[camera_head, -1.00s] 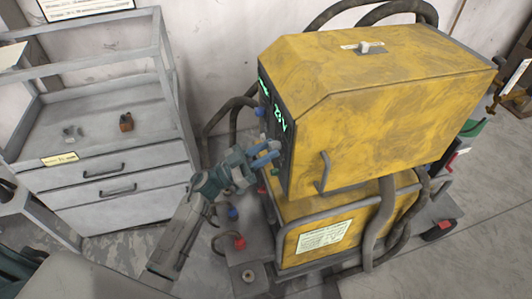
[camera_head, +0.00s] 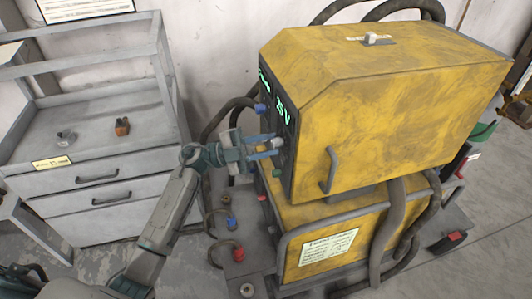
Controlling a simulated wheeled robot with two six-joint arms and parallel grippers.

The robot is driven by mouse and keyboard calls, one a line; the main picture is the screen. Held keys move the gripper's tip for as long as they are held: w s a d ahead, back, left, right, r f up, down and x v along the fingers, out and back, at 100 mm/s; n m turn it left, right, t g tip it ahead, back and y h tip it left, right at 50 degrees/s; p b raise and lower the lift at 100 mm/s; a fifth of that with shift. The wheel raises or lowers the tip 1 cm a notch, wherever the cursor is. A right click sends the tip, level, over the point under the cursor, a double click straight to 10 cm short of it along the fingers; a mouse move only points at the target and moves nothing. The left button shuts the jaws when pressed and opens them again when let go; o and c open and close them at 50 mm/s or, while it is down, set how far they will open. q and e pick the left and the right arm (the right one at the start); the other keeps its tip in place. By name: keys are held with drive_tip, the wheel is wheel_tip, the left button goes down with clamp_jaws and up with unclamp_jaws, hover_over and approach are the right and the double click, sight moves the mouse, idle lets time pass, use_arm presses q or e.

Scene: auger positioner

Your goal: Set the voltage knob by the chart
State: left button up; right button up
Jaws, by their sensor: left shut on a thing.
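The yellow welding machine (camera_head: 390,110) stands at the right, its dark control panel facing left. Green digits on its display (camera_head: 283,110) read about 25 V. My left gripper (camera_head: 272,146) is at the panel, its blue fingers closed around a pale grey knob (camera_head: 278,143), presumably the voltage knob. The fingers hide part of the knob, and its pointer cannot be made out. A blue knob (camera_head: 260,108) sits above it and a green one (camera_head: 277,173) below. A white chart (camera_head: 85,8) hangs on the wall at top left, too small to read and cut by the frame. My right gripper is out of view.
A grey drawer cart (camera_head: 110,185) stands at the left, with two small parts on top. The machine's handle (camera_head: 330,172) sticks out right of the panel. Hoses loop behind it. Red and blue connectors (camera_head: 238,254) are on the base below my left arm.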

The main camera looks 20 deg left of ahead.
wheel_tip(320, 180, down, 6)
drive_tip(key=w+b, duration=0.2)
drive_tip(key=b, duration=0.5)
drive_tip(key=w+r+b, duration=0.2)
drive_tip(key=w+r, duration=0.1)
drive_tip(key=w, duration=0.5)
use_arm(q)
drive_tip(key=shift+s+d+r+m+y+b, duration=0.1)
drive_tip(key=shift+r+m+y+b, duration=0.2)
drive_tip(key=shift+m+y+b, duration=2.1)
drive_tip(key=shift+s+r+m+y+b, duration=0.1)
drive_tip(key=shift+r+m+y+b, duration=0.2)
drive_tip(key=shift+m, duration=4.05)
drive_tip(key=shift+d+r+m+y+b, duration=0.1)
drive_tip(key=shift+r+m+y+b, duration=0.15)
drive_tip(key=shift+m+y+b, duration=2.15)
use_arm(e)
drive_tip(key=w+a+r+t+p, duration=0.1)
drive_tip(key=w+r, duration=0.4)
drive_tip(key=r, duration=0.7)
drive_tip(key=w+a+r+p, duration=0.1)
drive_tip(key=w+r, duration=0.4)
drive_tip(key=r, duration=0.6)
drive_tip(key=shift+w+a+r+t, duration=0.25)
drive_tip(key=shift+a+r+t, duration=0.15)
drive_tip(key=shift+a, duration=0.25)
use_arm(q)
drive_tip(key=shift+m+h, duration=0.95)
drive_tip(key=shift+h, duration=0.15)
